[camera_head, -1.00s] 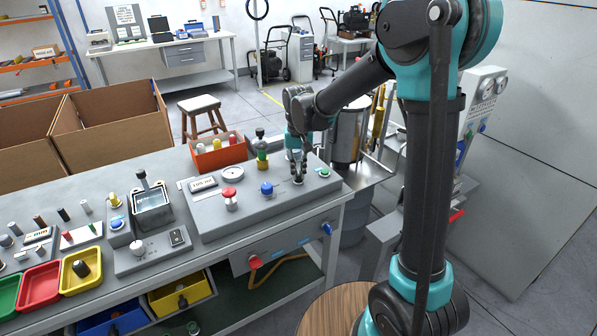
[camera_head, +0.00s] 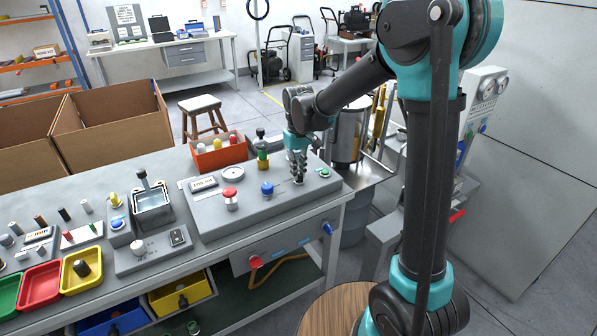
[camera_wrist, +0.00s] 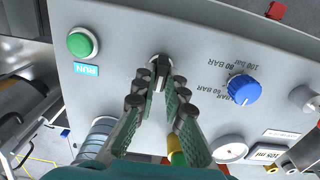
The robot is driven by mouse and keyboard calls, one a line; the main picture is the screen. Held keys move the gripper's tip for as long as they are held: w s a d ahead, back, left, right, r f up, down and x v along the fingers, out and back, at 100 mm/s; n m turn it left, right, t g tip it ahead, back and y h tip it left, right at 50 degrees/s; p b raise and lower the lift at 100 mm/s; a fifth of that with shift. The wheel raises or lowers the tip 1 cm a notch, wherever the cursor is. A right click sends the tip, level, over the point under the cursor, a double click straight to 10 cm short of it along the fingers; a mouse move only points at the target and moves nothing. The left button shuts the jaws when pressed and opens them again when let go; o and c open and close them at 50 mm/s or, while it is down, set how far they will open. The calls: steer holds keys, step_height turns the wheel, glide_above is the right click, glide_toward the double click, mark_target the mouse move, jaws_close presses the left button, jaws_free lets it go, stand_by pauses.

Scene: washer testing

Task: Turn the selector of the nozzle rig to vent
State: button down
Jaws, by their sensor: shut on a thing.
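The nozzle rig (camera_head: 245,222) is a grey panel box on the bench; its face (camera_wrist: 200,85) fills much of the wrist view. The small dark selector (camera_wrist: 159,60) stands on this face between the green RUN button (camera_wrist: 83,43) and the blue pressure knob (camera_wrist: 242,89). My gripper (camera_wrist: 160,75) is shut on the selector, with one fingertip on each side. In the head view my gripper (camera_head: 298,180) points down at the panel's right part and covers the selector. No vent marking is readable; the fingers hide the panel beside the selector.
A red mushroom button (camera_head: 230,194), a round gauge (camera_head: 233,172) and a green-and-amber bottle-like part (camera_head: 262,155) stand on the rig. An orange bin (camera_head: 218,155) sits behind it. A metal drum (camera_head: 347,135) stands beyond the bench's right end.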

steer(key=c, duration=1.6)
jaws_free()
step_height(320, 180, up, 12)
steer(key=shift+r, duration=0.1)
